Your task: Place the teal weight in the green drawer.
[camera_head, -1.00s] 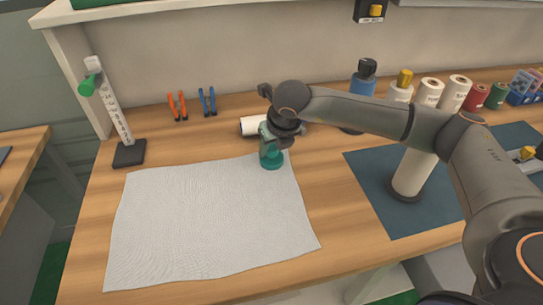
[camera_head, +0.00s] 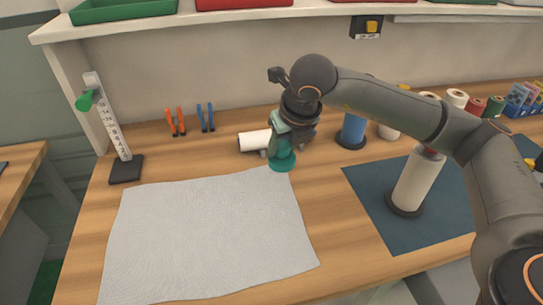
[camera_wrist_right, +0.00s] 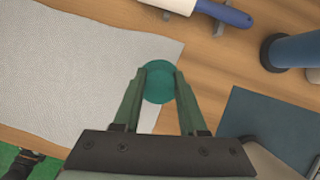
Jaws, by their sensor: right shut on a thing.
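The teal weight (camera_head: 283,163) is at the back right corner of the pale cloth (camera_head: 210,240). My right gripper (camera_head: 283,150) is shut on it from above. In the right wrist view the weight (camera_wrist_right: 158,82) sits between the two fingertips (camera_wrist_right: 160,78), over the cloth's edge. It looks slightly raised, but the height is hard to judge. A green tray-like bin (camera_head: 122,12) on the shelf at the top left is the green container in view; it is cut by the frame, and I cannot tell if it is the drawer. My left gripper is not in view.
A blue spool (camera_head: 352,130) and a white roll on a stand (camera_head: 416,182) stand to the right. A measuring post (camera_head: 108,125) stands at the left. The shelf (camera_head: 220,23) overhangs the back.

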